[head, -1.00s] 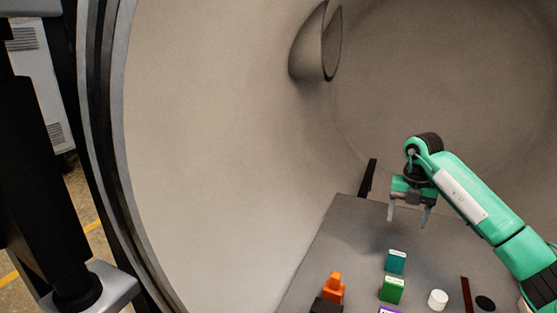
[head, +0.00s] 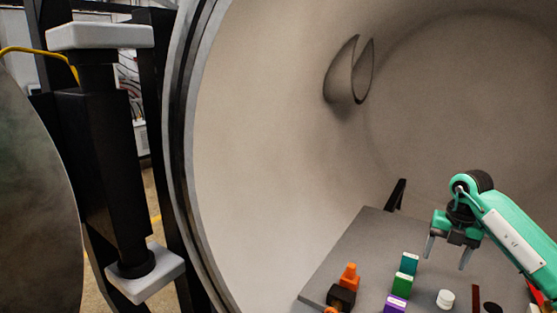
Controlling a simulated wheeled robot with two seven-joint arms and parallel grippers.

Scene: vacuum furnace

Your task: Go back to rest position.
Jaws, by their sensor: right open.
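My right gripper (head: 447,252) is at the right of the head view, inside the furnace chamber. Its arm is green and comes in from the right edge. Its two grey fingers point down, apart, with nothing between them. It hangs above the grey plate (head: 352,240), beyond and above the small objects there. My left gripper is not in view.
On the plate stand a teal box (head: 409,263), a green box (head: 402,285), a purple box (head: 393,305), a white cylinder (head: 445,299), an orange piece (head: 350,276) and a black block (head: 341,297). The round furnace rim (head: 186,150) and black hinge post (head: 105,165) stand left.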

